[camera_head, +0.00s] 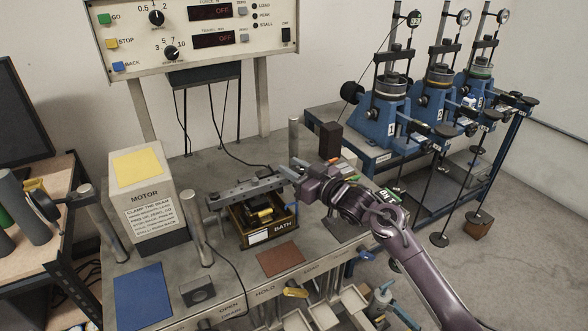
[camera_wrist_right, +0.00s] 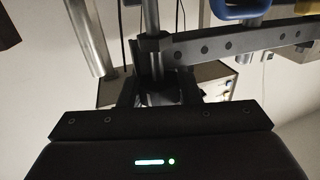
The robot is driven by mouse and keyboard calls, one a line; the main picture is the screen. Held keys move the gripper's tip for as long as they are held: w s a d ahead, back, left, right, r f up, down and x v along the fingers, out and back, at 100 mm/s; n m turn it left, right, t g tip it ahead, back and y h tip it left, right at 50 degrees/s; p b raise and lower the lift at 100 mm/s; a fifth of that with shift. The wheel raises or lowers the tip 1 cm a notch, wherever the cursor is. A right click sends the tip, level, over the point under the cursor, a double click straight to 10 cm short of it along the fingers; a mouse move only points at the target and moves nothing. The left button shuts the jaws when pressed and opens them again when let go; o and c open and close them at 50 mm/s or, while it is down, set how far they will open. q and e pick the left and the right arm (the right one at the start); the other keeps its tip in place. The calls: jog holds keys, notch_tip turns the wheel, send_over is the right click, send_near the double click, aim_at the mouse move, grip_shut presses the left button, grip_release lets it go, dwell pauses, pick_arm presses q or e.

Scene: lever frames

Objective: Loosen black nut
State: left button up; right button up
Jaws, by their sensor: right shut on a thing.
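My right gripper (camera_head: 288,172) is at the right end of a grey beam with a row of holes (camera_head: 245,190), above the bath (camera_head: 262,235). In the right wrist view the gripper (camera_wrist_right: 154,72) is shut around a dark piece (camera_wrist_right: 156,90) at the foot of a thin upright metal rod (camera_wrist_right: 151,18), beside the beam (camera_wrist_right: 235,42). The dark piece appears to be the black nut, but its outline is dim and partly hidden by the fingers. In the head view the gripper hides it. My left gripper is not in view.
A motor box (camera_head: 147,205) stands left of the beam, and metal posts (camera_head: 198,228) rise near it. A control panel (camera_head: 200,35) stands behind. Blue test stands (camera_head: 385,120) are at the right. A blue pad (camera_head: 143,296) and a brown pad (camera_head: 281,259) lie in front.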

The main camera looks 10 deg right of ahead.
jog(key=o, duration=1)
jog(key=b+v, duration=0.2)
jog(key=v, duration=0.5)
jog(key=shift+s+d, duration=0.25)
jog(key=shift+s, duration=0.05)
